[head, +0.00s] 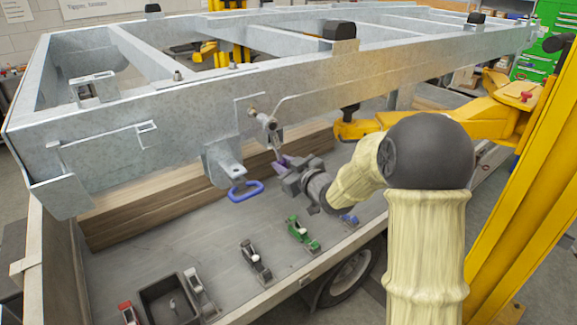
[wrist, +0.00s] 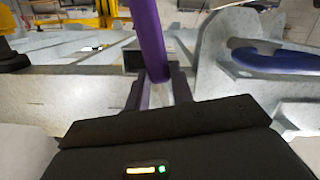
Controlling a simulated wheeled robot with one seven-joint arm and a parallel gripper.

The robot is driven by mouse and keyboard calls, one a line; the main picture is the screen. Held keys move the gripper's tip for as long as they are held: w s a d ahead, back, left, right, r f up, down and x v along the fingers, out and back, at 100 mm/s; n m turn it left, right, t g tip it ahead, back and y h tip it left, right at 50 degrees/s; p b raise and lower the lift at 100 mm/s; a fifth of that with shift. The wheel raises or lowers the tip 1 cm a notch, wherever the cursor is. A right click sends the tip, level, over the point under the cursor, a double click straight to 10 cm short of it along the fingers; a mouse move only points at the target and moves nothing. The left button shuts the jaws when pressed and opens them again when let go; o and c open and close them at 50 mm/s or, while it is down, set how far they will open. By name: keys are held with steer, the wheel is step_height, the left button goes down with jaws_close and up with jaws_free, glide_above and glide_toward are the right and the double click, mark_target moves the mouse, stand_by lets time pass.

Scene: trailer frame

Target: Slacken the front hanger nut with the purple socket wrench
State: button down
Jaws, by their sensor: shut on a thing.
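My gripper (head: 288,180) is shut on the purple socket wrench (head: 283,164), beneath the grey trailer frame's (head: 180,105) near side rail. In the wrist view the wrench's purple shaft (wrist: 148,38) rises from between my fingers (wrist: 160,88) and runs out of the top of the picture. Its socket end is not clearly seen. A hanger bracket (head: 222,163) with a blue loop (head: 246,191) hangs from the rail, left of my gripper. The blue loop (wrist: 275,58) also shows at right in the wrist view. I cannot tell which nut is the front hanger nut.
A fitting with a thin rod (head: 265,122) sticks out of the rail above my gripper. Green (head: 303,234), black (head: 256,262) and red (head: 128,312) holders and a black tray (head: 170,300) stand on the deck below. A yellow lift arm (head: 440,120) supports the frame at right.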

steer(key=shift+x, duration=0.9)
steer(key=shift+w+a+r, duration=0.2)
steer(key=shift+w+a, duration=0.45)
steer(key=shift+w, duration=0.2)
steer(key=c, duration=2)
jaws_free()
jaws_close()
steer(key=shift+w+d+n+b, duration=0.3)
steer(key=shift+d+n+b, duration=0.15)
steer(key=shift+b, duration=0.5)
steer(key=shift+w+d+r+n, duration=0.2)
steer(key=shift+d+r+n, duration=0.1)
steer(key=shift+n, duration=0.05)
steer(key=shift+d+b, duration=0.1)
steer(key=shift+b, duration=0.25)
